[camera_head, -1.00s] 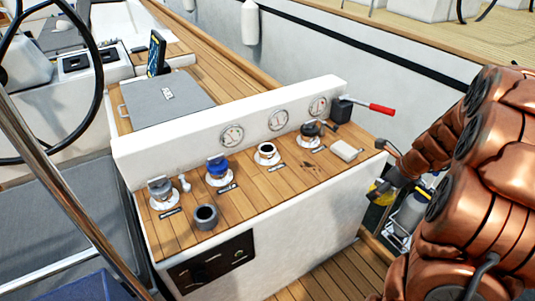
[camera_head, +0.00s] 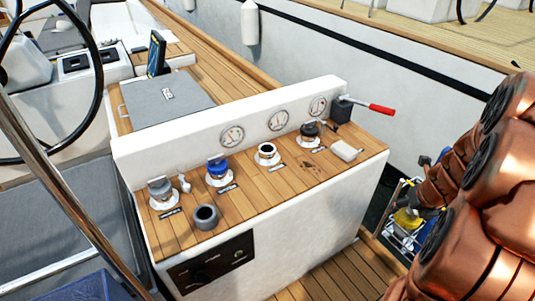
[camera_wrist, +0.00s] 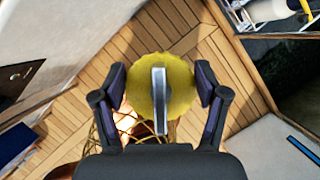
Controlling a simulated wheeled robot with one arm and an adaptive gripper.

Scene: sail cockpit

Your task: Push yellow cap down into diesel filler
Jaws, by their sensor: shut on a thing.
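The yellow cap (camera_wrist: 181,95) is round with a grey raised grip bar across its top. My gripper (camera_wrist: 162,86) is shut on it, one finger at each side. The cap shows small in the head view (camera_head: 404,220), low beside the right end of the console and apart from it. An open filler (camera_head: 267,151) with a pale collar and dark hole sits on the console's wooden top. It is the only collar there without a cap; its label is too small to read.
A grey-capped filler (camera_head: 161,190), a blue-capped filler (camera_head: 218,170) and a black-capped filler (camera_head: 310,131) stand beside it. A loose grey cup-like ring (camera_head: 205,216), a pale block (camera_head: 346,150) and a red-handled lever (camera_head: 368,106) are also on the console. Gauges line its back wall.

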